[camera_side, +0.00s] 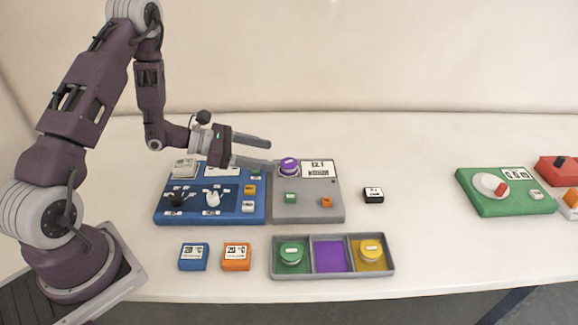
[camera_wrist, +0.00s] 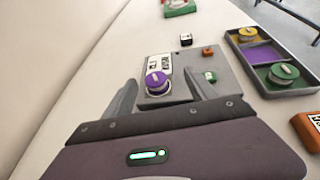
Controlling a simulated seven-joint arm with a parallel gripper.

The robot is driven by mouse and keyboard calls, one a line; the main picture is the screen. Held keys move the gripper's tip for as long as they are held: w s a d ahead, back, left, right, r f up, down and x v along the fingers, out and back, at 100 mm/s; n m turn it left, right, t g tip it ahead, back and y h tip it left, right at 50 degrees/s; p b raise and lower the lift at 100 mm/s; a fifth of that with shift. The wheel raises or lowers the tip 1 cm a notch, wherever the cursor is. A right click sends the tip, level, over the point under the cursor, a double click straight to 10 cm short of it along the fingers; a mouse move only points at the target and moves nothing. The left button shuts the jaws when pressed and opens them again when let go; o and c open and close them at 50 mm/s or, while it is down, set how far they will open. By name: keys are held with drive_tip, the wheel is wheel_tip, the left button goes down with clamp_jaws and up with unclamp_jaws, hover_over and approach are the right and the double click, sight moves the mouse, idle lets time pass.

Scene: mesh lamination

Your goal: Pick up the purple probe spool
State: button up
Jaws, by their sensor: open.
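The purple probe spool (camera_side: 289,166) sits upright on the upper left of a grey panel. It also shows in the wrist view (camera_wrist: 157,82), between my gripper's two fingers and nearer the left one. My gripper (camera_side: 270,156) is open and empty, with its fingers stretched out level toward the spool. In the side view the fingertips end just short of the spool or beside it; I cannot tell whether they touch it. The wrist view shows my gripper (camera_wrist: 163,92) with its fingers wide apart.
The grey panel (camera_side: 330,205) carries a display and small buttons. A blue panel (camera_side: 240,218) with knobs adjoins it. A tray (camera_side: 276,257) in front holds green and yellow spools around an empty purple compartment (camera_side: 330,257).

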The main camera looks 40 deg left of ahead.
sight(286, 163)
drive_tip(key=shift+w+a+f+n+y, duration=0.2)
drive_tip(key=shift+a+f+n+y, duration=0.1)
drive_tip(key=shift+f, duration=0.35)
drive_tip(key=shift+w+a+f+n+y, duration=0.15)
drive_tip(key=shift+a+f+n+y, duration=0.1)
drive_tip(key=shift+f, duration=0.35)
drive_tip(key=x, duration=0.6)
drive_tip(key=shift+d+r, duration=0.15)
clamp_jaws()
